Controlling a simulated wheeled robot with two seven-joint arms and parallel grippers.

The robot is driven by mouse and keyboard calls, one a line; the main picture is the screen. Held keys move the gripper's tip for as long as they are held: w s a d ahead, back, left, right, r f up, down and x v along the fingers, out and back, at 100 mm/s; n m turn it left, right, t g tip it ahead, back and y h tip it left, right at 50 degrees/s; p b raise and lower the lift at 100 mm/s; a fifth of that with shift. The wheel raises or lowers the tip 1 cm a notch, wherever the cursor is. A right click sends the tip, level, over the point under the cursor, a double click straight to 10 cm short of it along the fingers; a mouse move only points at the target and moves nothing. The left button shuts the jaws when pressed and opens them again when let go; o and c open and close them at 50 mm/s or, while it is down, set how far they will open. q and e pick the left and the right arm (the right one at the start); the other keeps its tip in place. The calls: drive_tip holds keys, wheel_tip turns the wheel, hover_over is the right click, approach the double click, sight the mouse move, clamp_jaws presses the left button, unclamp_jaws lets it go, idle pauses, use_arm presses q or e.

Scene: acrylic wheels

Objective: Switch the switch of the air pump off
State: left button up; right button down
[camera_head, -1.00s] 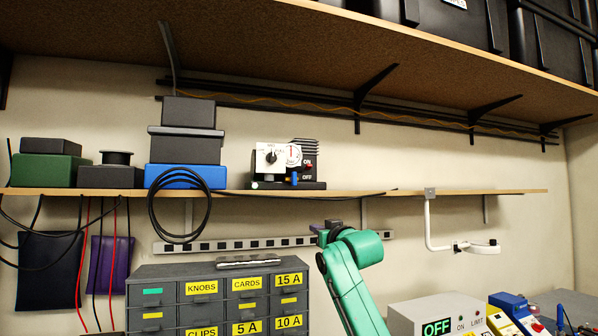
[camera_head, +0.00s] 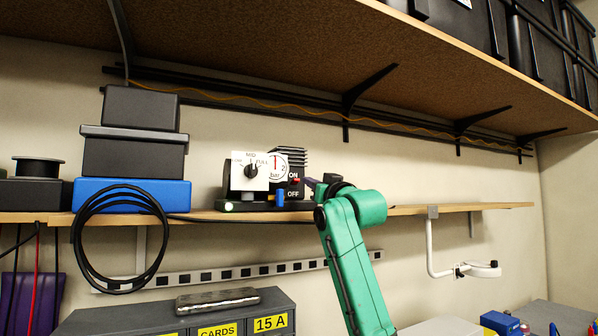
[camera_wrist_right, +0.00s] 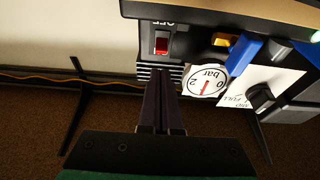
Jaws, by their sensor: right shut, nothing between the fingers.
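The air pump (camera_head: 241,206) stands on the wooden shelf, with a white dial plate, a black knob (camera_head: 251,171) and a round bar gauge (camera_head: 278,167). Its red switch (camera_head: 296,181) sits between the ON and OFF labels. In the right wrist view, seen upside down, the red switch (camera_wrist_right: 161,43) is beside the OFF label. My right gripper (camera_head: 310,183) is shut and empty just right of the switch. In the wrist view its fingertips (camera_wrist_right: 160,82) are in line with the switch; I cannot tell whether they touch the pump. My left gripper is not in view.
Black boxes (camera_head: 135,155) on a blue box (camera_head: 104,192) and a coiled black cable (camera_head: 77,245) are left of the pump. An upper shelf (camera_head: 260,50) hangs overhead. A drawer cabinet (camera_head: 120,322) stands below. The shelf right of my arm is clear.

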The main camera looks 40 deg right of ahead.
sight(295, 182)
drive_tip(key=p+x, duration=0.2)
drive_tip(key=x, duration=0.1)
drive_tip(key=p+x, duration=0.2)
drive_tip(key=x, duration=0.1)
drive_tip(key=shift+s+r, duration=0.2)
drive_tip(key=shift+r, duration=0.15)
drive_tip(key=shift+w+p, duration=0.5)
drive_tip(key=shift+p, duration=0.1)
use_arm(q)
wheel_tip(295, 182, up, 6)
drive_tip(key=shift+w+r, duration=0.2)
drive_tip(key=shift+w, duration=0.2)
use_arm(e)
drive_tip(key=shift+w+d+f, duration=0.15)
drive_tip(key=shift+w, duration=0.1)
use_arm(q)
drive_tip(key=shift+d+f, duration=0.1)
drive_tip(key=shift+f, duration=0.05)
use_arm(e)
drive_tip(key=shift+f, duration=0.1)
